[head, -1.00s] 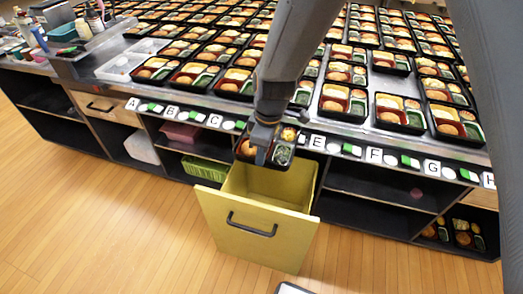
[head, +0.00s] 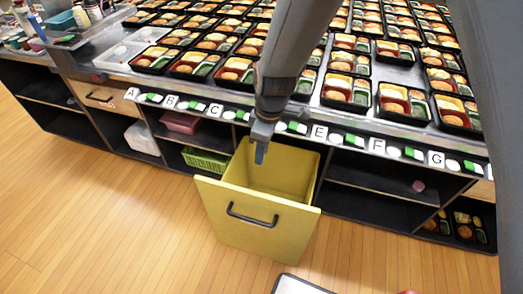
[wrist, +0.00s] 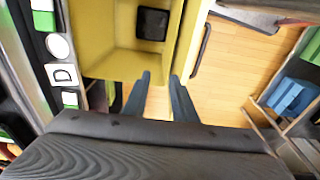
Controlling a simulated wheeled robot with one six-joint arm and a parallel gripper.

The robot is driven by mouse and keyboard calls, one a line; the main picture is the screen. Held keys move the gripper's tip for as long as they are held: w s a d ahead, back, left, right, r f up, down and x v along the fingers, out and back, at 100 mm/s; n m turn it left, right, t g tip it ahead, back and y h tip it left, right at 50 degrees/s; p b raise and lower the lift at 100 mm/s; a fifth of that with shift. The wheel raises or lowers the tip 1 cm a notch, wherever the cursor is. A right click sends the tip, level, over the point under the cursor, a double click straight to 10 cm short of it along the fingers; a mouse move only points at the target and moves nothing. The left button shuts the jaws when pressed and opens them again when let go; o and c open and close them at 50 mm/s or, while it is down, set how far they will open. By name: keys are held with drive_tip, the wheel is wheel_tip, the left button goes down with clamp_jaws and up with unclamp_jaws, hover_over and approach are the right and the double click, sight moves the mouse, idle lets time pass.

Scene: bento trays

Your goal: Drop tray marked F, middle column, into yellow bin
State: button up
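The yellow bin (head: 250,228) is a pulled-out drawer with a black handle, open at the top, below the counter front. My gripper (head: 261,152) is over the bin's opening, empty. In the wrist view my gripper (wrist: 160,95) shows two fingers spread apart with nothing between them. Past them is the yellow bin (wrist: 115,66), with a small black tray (wrist: 152,24) lying on its floor. The tray's food cannot be made out. The front wall hides the tray in the head view. The F label (head: 377,146) is on the counter edge, right of the bin.
Rows of filled bento trays (head: 348,90) cover the counter behind the bin. Lettered labels and green and white markers line its edge. A green basket (head: 205,160) sits on a shelf left of the bin.

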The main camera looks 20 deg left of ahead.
wheel_tip(320, 180, up, 8)
drive_tip(key=b, duration=0.1)
drive_tip(key=shift+d+f+b, duration=0.15)
drive_tip(key=shift+d+b, duration=0.25)
drive_tip(key=shift+d, duration=0.05)
idle(0.7)
drive_tip(key=w+d+r+m, duration=0.1)
drive_tip(key=w+d+m, duration=0.1)
drive_tip(key=d, duration=0.4)
drive_tip(key=w+d+r+m, duration=0.1)
drive_tip(key=w+d+m, duration=0.15)
drive_tip(key=d, duration=0.25)
drive_tip(key=s+d+m, duration=0.2)
drive_tip(key=d+m, duration=0.3)
drive_tip(key=d, duration=0.4)
drive_tip(key=s+d+r+m+h, duration=0.1)
drive_tip(key=s+d+m, duration=0.2)
drive_tip(key=d, duration=0.7)
drive_tip(key=s+d+m+t, duration=0.1)
drive_tip(key=s+d+m, duration=0.2)
drive_tip(key=d+m, duration=0.3)
drive_tip(key=d, duration=0.4)
drive_tip(key=shift+r+m, duration=0.15)
drive_tip(key=shift+m, duration=0.2)
drive_tip(key=shift+w, duration=0.1)
